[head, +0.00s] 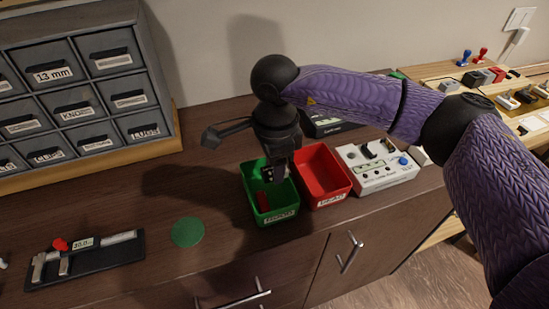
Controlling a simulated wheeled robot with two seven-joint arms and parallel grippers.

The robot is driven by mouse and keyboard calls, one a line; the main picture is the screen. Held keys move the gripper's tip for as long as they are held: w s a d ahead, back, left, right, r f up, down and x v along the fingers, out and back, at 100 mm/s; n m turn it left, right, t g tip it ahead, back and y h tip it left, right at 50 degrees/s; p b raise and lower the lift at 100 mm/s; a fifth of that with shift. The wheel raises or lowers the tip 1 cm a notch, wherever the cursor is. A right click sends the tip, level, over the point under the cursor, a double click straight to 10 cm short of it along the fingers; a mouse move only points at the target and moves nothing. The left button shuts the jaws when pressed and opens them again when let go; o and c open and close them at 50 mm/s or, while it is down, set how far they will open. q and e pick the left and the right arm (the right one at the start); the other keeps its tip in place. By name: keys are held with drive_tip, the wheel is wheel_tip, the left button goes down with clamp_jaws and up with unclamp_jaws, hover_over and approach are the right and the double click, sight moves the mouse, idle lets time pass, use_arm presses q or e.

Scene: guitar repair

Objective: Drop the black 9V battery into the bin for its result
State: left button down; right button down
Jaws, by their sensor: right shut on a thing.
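My right gripper (272,176) points down over the green bin (275,217), its fingertips at or just inside the bin's opening. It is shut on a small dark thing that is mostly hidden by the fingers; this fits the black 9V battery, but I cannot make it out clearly. The red bin (325,178) stands directly to the right and looks empty. The white tester box (376,166), with knobs and a blue button, stands right of the red bin. My left gripper is not in view.
A grey drawer cabinet (80,88) stands at the back left. A black mat with a caliper-like tool (85,255) and a green disc (187,232) lie at the front left. A black device (325,124) stands behind the red bin. Bare counter lies left of the green bin.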

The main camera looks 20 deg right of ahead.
drive_tip(key=shift+c, duration=2.1)
unclamp_jaws()
drive_tip(key=shift+o, duration=0.7)
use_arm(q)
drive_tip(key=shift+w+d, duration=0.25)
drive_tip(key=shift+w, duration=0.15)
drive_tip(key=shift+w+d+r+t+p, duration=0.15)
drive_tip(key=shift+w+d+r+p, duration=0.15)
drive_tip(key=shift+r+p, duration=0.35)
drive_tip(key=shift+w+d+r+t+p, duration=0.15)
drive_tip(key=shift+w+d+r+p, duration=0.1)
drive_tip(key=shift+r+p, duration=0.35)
use_arm(e)
wheel_tip(320, 180, up, 10)
